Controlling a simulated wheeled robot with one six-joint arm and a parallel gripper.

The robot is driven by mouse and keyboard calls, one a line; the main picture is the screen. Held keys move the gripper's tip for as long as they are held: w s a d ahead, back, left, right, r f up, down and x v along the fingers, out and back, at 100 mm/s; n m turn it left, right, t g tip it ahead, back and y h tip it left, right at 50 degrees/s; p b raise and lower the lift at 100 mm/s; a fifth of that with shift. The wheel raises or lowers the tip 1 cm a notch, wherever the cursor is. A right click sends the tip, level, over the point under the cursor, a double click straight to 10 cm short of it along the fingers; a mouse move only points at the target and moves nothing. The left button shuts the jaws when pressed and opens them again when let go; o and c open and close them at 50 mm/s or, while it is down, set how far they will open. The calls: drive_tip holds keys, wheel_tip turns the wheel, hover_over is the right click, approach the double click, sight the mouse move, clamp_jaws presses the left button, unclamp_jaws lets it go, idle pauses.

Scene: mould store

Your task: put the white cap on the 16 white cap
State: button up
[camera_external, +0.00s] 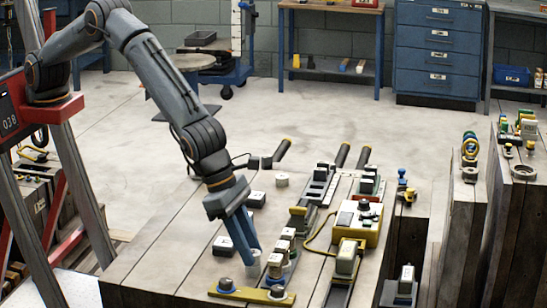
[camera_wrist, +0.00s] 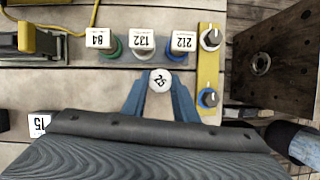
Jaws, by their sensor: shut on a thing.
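My gripper (camera_wrist: 160,92) has blue fingers shut on a round white cap (camera_wrist: 160,81), whose top carries a number that looks like 25. In the external view my gripper (camera_external: 251,259) points down, low over the table near its front, and hides most of the cap between its fingers. Another round white cap (camera_external: 282,180) stands alone farther back on the table, clear of my gripper. Its number cannot be read, so I cannot tell whether it is the 16. It is not visible in the wrist view.
Square white-topped pieces marked 84 (camera_wrist: 101,38), 132 (camera_wrist: 142,38) and 212 (camera_wrist: 184,39) stand in a row beyond the held cap. A yellow plate with two knobs (camera_wrist: 208,68) is beside them. Black white-topped blocks (camera_external: 223,246) stand left. A yellow box (camera_external: 358,223) stands right.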

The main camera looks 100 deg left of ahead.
drive_tip(key=shift+f, duration=0.15)
drive_tip(key=o, duration=1)
drive_tip(key=shift+r, duration=0.4)
drive_tip(key=b+v, duration=0.1)
drive_tip(key=v, duration=1)
drive_tip(key=shift+s+r+b, duration=0.2)
drive_tip(key=shift+s+b, duration=0.1)
